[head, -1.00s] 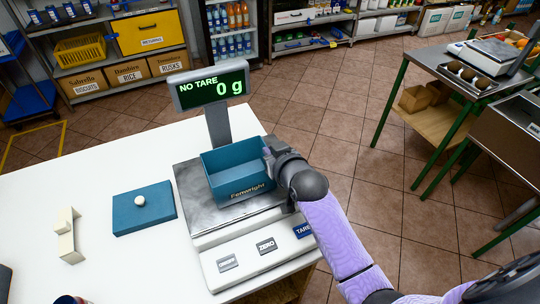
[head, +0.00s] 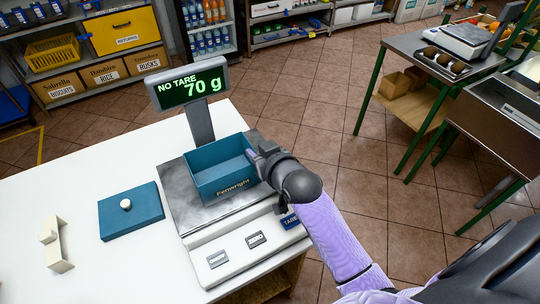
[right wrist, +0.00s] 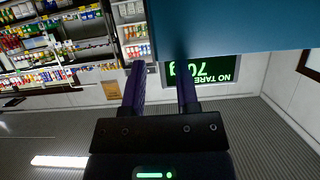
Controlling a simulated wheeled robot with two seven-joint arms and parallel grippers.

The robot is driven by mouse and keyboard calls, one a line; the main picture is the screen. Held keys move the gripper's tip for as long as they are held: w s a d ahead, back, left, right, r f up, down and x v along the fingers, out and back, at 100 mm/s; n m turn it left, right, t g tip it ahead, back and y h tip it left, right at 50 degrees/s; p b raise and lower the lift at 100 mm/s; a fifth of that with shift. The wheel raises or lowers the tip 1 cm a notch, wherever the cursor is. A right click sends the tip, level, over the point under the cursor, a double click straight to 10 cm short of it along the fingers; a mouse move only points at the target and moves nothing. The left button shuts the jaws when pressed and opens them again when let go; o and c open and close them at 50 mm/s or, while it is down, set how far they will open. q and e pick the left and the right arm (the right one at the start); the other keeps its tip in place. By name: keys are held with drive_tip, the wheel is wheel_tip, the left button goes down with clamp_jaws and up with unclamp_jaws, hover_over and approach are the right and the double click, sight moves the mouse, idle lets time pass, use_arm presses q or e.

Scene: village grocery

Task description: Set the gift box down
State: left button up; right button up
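The teal gift box (head: 220,184), an open-topped tray with gold lettering on its front, sits level on the steel pan (head: 178,200) of the scale. The scale display (head: 188,88) reads 70 g. Its teal lid (head: 131,211) with a white knob lies flat on the counter to the left. My right gripper (head: 256,157) is at the box's right wall. In the right wrist view its two fingers (right wrist: 160,85) stand apart with a gap, and the teal box (right wrist: 245,25) fills the upper right. Contact with the wall is unclear. My left gripper is not in view.
The white counter (head: 85,180) has free room around the lid. A small cream object (head: 53,245) stands at its left. The scale's front buttons (head: 256,240) lie below the pan. A green-legged table (head: 425,70) stands across the floor at right.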

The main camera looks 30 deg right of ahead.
drive_tip(key=p+v, duration=0.1)
drive_tip(key=v, duration=0.8)
idle(1.0)
